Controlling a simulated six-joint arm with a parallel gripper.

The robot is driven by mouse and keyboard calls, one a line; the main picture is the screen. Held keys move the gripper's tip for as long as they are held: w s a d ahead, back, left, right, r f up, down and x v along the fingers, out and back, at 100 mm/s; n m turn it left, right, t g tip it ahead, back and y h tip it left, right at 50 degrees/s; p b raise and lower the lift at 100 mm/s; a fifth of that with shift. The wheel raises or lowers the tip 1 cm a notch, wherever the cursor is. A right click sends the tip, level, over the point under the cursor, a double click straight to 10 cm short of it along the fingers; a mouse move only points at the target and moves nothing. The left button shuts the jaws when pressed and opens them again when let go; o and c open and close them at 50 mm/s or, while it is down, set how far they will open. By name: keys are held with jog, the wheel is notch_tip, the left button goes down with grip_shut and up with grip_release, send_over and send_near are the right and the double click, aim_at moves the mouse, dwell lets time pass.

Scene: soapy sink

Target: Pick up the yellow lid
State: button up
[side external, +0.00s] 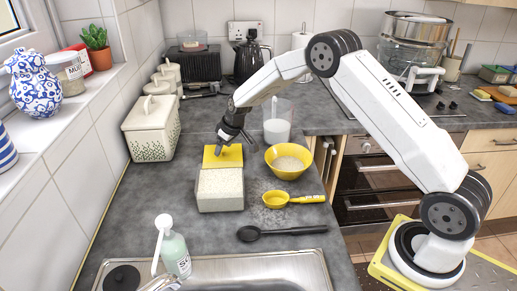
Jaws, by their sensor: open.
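The yellow lid (210,161) is a flat, square piece just behind a white rice-filled container (220,189). I cannot tell whether it lies on the counter or rests against the container's rear edge. My gripper (232,147) points down over the right part of the lid, with its fingers spread and nothing seen between them. The fingertips are very near the lid, and I cannot tell whether they touch it. The gripper hides a small part of the lid's top and right side.
A yellow bowl of grains (289,161) stands close on the right, with a clear jug (277,124) behind. A yellow measuring cup (277,198) and black spoon (285,231) lie in front. A cream bin (152,128) stands left. The sink (285,268) and soap bottle (175,255) are at the front.

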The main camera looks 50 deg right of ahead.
jog(key=shift+x, duration=0.75)
jog(key=shift+c, duration=0.2)
grip_shut()
